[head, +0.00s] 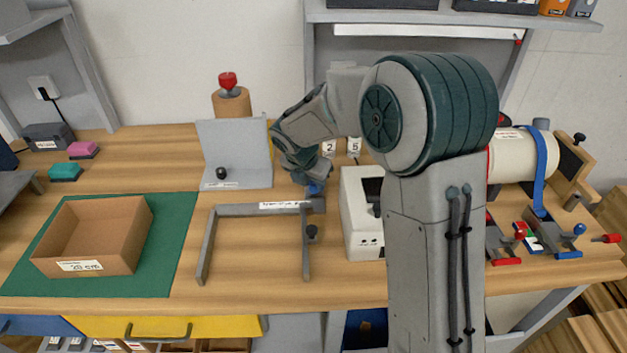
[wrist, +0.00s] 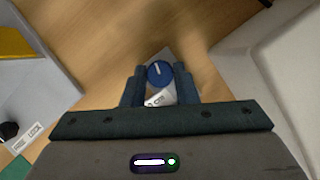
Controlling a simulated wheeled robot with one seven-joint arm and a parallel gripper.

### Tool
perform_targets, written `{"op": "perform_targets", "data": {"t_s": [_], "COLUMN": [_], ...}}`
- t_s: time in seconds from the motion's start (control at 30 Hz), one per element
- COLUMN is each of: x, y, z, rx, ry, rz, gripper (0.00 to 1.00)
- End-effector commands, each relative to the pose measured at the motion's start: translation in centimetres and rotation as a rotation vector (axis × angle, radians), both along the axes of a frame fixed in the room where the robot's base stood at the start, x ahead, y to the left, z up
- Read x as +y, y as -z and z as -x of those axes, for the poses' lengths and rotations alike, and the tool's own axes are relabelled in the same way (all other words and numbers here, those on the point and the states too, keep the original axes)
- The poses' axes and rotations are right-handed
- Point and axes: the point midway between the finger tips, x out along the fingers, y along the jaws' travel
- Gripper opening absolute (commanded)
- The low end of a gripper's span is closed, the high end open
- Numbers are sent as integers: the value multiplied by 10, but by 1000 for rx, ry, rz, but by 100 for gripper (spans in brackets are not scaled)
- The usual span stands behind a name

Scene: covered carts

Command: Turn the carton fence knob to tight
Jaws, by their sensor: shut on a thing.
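The carton fence (head: 208,240) is a grey three-sided frame on the wooden bench, with a white label on its back bar. A round blue knob (wrist: 160,72) with a short white line, close to upright in the wrist view, sits on a grey part of it. My gripper (wrist: 160,88) is shut on the blue knob, one dark finger on each side. In the head view, my gripper (head: 313,187) is at the right end of the fence's back bar and mostly hides the knob. A black knob (head: 311,233) is on the fence's right arm.
An open cardboard carton (head: 95,245) stands on a green mat (head: 165,260) to the left. A grey angled stand (head: 237,150) with a black knob is behind the fence. A white box-shaped device (head: 358,215) stands close to the right of my gripper. Clamps are farther right.

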Motion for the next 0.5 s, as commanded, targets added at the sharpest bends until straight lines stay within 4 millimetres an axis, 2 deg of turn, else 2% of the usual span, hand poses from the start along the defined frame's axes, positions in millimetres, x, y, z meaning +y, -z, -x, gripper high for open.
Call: {"op": "perform_targets", "data": {"t_s": [0.5], "x": [3], "y": [-2], "z": [-3], "rx": [-1], "ry": [464], "rz": [1], "gripper": [4]}}
